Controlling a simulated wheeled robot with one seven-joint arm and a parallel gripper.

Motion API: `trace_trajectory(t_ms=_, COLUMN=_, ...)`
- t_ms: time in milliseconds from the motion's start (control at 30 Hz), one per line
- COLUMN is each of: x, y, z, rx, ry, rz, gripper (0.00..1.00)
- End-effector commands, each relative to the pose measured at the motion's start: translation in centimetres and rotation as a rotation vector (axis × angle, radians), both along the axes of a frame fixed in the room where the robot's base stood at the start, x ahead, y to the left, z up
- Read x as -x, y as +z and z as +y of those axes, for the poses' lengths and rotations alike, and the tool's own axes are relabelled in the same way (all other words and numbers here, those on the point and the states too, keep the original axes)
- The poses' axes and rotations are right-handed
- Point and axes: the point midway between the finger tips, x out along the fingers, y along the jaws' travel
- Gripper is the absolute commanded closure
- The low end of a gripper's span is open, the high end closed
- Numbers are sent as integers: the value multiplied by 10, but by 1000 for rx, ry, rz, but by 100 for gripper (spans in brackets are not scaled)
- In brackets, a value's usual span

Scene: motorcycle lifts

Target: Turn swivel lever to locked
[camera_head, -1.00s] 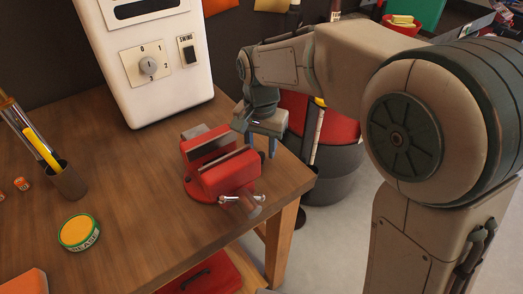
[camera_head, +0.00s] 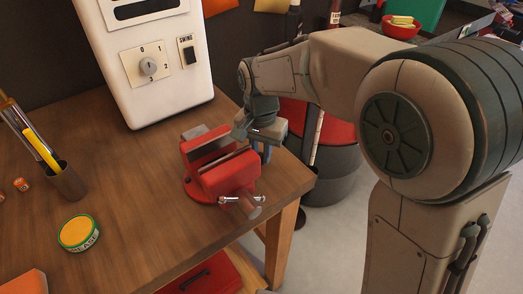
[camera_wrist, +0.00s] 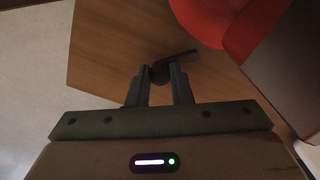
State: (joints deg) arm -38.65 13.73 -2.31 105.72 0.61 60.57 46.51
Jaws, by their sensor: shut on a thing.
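A red bench vise (camera_head: 222,168) with grey jaws stands on the wooden workbench near its right corner. My gripper (camera_head: 262,150) is at the right side of the vise, behind its front body in the head view, pointing down. In the wrist view my gripper (camera_wrist: 159,78) has its two fingers closed around a dark swivel lever (camera_wrist: 176,58), whose free end points up and right toward the red vise base (camera_wrist: 205,22). In the head view the lever is hidden by the vise and my gripper.
A white machine (camera_head: 155,60) with a dial and a switch stands behind the vise. A grease tin (camera_head: 78,232) and a pen cup (camera_head: 66,182) are on the left of the workbench (camera_head: 130,190). A dark drum (camera_head: 335,175) stands on the floor beyond the right edge.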

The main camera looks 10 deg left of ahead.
Motion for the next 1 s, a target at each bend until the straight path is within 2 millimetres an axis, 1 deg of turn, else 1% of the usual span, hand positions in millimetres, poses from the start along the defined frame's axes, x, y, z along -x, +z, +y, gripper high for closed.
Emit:
trace_trajectory(t_ms=267, x=7, y=1, z=0, rx=0, ry=-150, rz=0, gripper=100)
trace_trajectory(t_ms=700, x=20, y=1, z=4, rx=-1, ry=-488, rz=0, gripper=100)
trace_trajectory(t_ms=1000, x=25, y=1, z=7, rx=-1, ry=-625, rz=0, gripper=100)
